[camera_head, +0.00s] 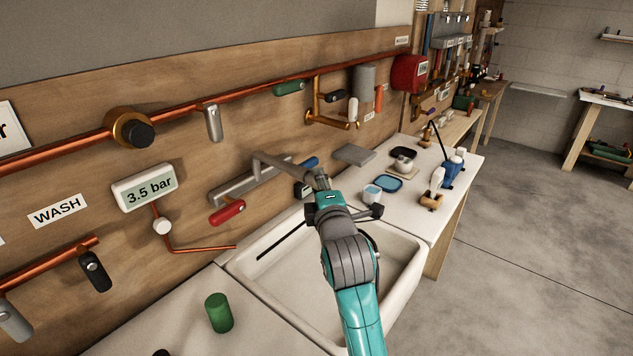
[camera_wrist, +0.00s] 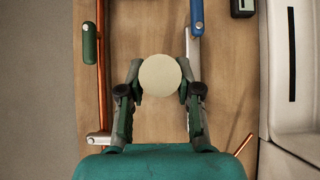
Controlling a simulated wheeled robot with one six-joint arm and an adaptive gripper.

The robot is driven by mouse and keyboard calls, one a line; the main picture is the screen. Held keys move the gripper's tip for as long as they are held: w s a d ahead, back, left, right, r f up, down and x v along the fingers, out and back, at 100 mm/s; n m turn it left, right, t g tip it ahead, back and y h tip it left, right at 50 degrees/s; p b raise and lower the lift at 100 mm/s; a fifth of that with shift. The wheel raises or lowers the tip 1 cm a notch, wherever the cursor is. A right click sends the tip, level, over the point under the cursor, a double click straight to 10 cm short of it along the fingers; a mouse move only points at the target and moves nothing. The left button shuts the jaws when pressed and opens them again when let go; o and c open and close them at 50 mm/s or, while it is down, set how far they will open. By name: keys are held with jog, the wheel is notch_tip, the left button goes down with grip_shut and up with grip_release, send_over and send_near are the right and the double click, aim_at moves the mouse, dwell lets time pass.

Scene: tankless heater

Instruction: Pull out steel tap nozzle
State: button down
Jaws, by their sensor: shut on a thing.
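The steel tap nozzle (camera_head: 290,172) is a grey tube running from the grey wall-mounted tap body (camera_head: 248,181) out over the sink. My gripper (camera_head: 322,186) is at the nozzle's outer end, above the sink's back part. In the wrist view, a round pale end face (camera_wrist: 160,75) sits between the two fingers of my gripper (camera_wrist: 160,84), which are closed against its sides. The rest of the tube behind that face is hidden. In the head view my wrist hides the fingertips.
The white sink (camera_head: 395,270) lies under my arm. A red handle (camera_head: 228,211) and a blue handle (camera_head: 310,163) are on the tap body. A green cylinder (camera_head: 218,313) stands on the left counter. Blue-lidded containers (camera_head: 388,184) stand on the right counter.

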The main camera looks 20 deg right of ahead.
jog(key=shift+s+d+f, duration=0.55)
jog(key=shift+s+d, duration=0.05)
jog(key=shift+s, duration=0.1)
dwell(0.5)
jog(key=shift+r, duration=0.25)
jog(key=shift+s+d, duration=0.1)
jog(key=shift+s, duration=0.05)
jog(key=shift+s+d+r, duration=0.1)
jog(key=shift+s+d, duration=0.6)
jog(key=shift+s, duration=0.3)
jog(key=shift+s+d, duration=0.7)
jog(key=shift+s, duration=0.3)
